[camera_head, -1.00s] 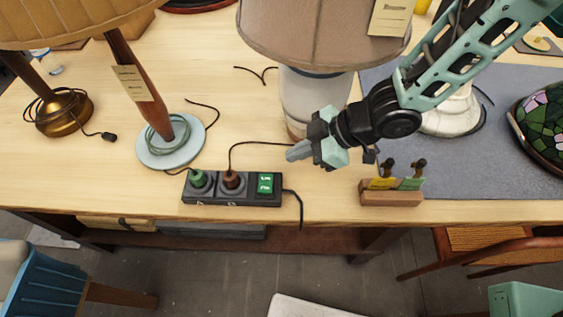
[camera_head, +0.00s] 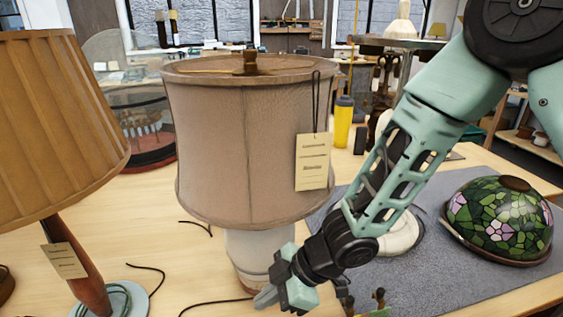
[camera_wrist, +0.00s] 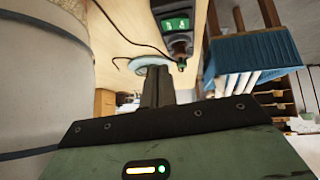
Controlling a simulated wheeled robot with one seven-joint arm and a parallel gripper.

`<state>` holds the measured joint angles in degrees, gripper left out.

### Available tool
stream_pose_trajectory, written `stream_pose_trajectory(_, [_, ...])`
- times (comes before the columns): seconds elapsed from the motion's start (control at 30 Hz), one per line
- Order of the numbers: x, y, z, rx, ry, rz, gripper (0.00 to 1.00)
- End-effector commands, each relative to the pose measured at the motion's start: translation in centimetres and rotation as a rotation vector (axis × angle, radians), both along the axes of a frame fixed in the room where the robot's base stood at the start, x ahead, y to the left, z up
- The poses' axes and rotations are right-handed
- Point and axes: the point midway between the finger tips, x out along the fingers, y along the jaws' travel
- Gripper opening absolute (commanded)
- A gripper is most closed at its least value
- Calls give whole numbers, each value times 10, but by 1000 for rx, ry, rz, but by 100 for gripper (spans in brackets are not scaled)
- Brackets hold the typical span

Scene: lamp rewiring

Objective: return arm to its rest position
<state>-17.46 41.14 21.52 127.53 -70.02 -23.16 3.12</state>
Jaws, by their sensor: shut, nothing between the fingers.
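My gripper (camera_head: 268,297) is at the bottom middle of the head view, in front of the white base (camera_head: 255,255) of the big beige-shaded lamp (camera_head: 245,145). Its fingers are shut and hold nothing. In the wrist view my gripper's fingers (camera_wrist: 157,85) lie together and point over the table, with the lamp's pale base (camera_wrist: 40,80) close on the left. My arm reaches down to it from the upper right of the head view. I cannot tell from the head view whether the gripper touches the lamp.
A stained-glass shade (camera_head: 500,220) sits on the grey mat (camera_head: 420,275) at right. A pleated-shade lamp (camera_head: 55,120) stands at left. A yellow bottle (camera_head: 343,122) stands behind. The power strip (camera_wrist: 178,25) and a blue pleated shade (camera_wrist: 250,60) show in the wrist view.

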Motion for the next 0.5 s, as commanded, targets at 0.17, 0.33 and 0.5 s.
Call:
stream_pose_trajectory(0.17, [17,-40,27,-189,-53,-274,0])
stream_pose_trajectory(0.33, [-2,-98,56,-378,-7,-576,0])
stream_pose_trajectory(0.5, [-56,-148,78,-521,138,-830,0])
